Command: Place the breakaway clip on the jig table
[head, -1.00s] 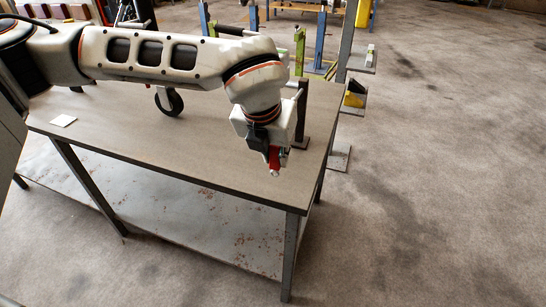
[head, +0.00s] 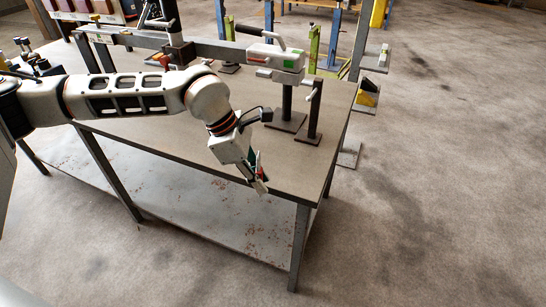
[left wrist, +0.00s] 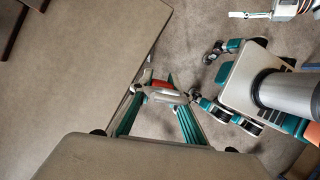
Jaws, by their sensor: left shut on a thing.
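My left gripper (head: 260,184) is shut on a small red and pale grey piece, which looks like the breakaway clip (left wrist: 162,85). In the left wrist view the clip sits between the teal-lined fingers of this gripper (left wrist: 160,95), beside the table edge, with floor behind it. The jig table (head: 165,133) is a grey-brown bench; it fills the left of the left wrist view (left wrist: 70,70). In the head view the gripper is tilted down near the table's front right edge. A pale arm end, probably my right gripper (left wrist: 252,14), shows at the top right of the wrist view.
A trailer beam with a white coupler (head: 274,57) stands along the table's back on dark posts. A short dark post (head: 314,110) stands at the back right. The table's front half looks clear. A lower shelf (head: 190,205) lies below.

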